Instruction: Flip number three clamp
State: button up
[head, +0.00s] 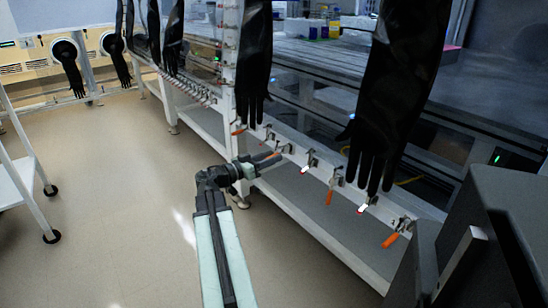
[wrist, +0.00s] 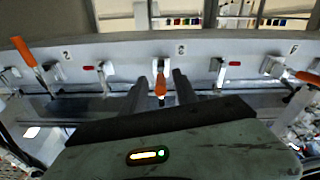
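In the wrist view, the clamp with an orange handle (wrist: 160,86) sits on the pale rail beside a plate that appears to read 3. Its handle points toward my gripper. My gripper (wrist: 161,80) is open, with one dark finger on each side of the handle and visible gaps on both sides. In the head view, my gripper (head: 272,158) reaches the rail from the left, with orange showing at its fingers. The fingers partly hide the clamp there.
Neighbouring red-tipped clamps (wrist: 230,64) and an orange-handled clamp at left (wrist: 30,52) share the rail (wrist: 125,50). Black gloves (head: 392,90) hang over the rail in the head view. A white cart (head: 22,165) stands at left; the floor (head: 110,200) between is clear.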

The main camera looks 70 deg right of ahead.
jog(key=shift+s+d, duration=0.3)
jog(key=shift+d, duration=0.1)
grip_shut()
jog(key=shift+a+f, duration=0.1)
dwell(1.1)
